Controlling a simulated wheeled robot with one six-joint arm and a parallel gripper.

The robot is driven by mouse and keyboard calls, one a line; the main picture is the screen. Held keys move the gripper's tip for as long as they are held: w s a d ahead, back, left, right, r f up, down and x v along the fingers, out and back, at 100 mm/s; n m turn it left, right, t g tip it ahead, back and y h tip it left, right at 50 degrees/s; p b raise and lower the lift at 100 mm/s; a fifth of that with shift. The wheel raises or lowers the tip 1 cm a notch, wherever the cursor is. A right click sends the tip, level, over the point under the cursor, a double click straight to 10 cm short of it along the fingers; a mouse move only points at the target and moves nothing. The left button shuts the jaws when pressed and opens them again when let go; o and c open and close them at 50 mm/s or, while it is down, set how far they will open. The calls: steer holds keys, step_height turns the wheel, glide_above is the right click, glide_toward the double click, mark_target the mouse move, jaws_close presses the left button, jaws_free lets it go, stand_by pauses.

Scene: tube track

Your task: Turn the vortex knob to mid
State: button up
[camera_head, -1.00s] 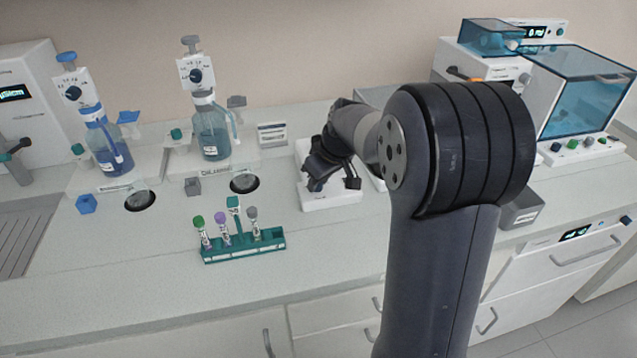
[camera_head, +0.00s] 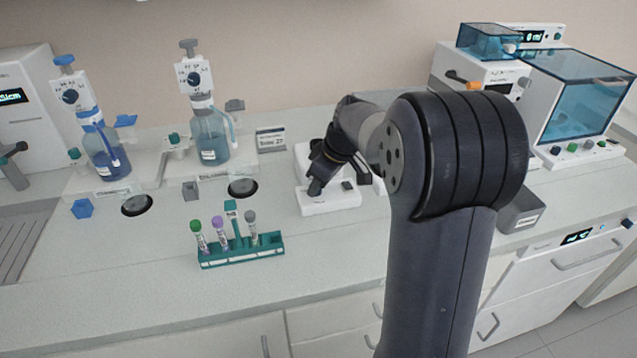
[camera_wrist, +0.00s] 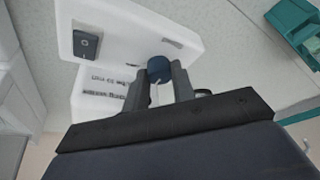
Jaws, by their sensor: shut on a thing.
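The vortex mixer (camera_head: 331,201) is a white unit on the bench, partly hidden behind my arm in the head view. Its white body (camera_wrist: 125,25) also shows in the wrist view, with a black rocker switch (camera_wrist: 87,44) on its front. The dark blue knob (camera_wrist: 159,68) sits between my fingertips in the wrist view. My gripper (camera_wrist: 164,78) is shut on the knob, with one finger on each side. In the head view my gripper (camera_head: 316,186) reaches down to the mixer's front. The knob's pointer and scale marks cannot be made out.
A green rack (camera_head: 243,257) with several capped tubes stands to the left of the mixer. Two bottle dispensers (camera_head: 211,133) stand behind it. A grey box (camera_head: 521,211) lies to the right. The bench front is clear.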

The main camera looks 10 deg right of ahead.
steer(key=o, duration=1)
steer(key=shift+r, duration=0.1)
steer(key=v, duration=1)
steer(key=shift+s+d+r, duration=0.1)
steer(key=shift+d+r, duration=0.05)
steer(key=shift+r, duration=0.15)
steer(key=x, duration=1)
steer(key=shift+f, duration=0.35)
